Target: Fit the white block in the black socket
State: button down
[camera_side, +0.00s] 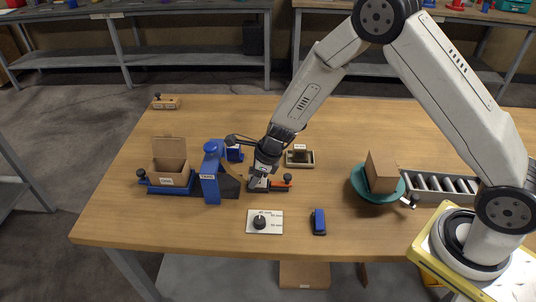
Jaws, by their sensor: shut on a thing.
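My gripper (259,176) points down over the middle left of the table, just right of the blue stand. It is shut on a small white block (262,184), which shows only in part between and below the fingers. A low black fixture with an orange part (280,185) is right beside the gripper tip. It may be the black socket, but the gripper hides much of it. I cannot tell whether the block touches it or is in it.
A blue labelled stand (210,187) rises close left of my gripper, with an open cardboard box (171,168) beyond it. A white plate with a black knob (265,222) and a blue block (318,222) lie in front. A teal turntable (363,193) carries a brown box.

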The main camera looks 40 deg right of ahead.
jog(key=shift+f, duration=0.25)
grip_release()
dwell(0.3)
jog(key=shift+r, duration=0.1)
jog(key=shift+r, duration=2.2)
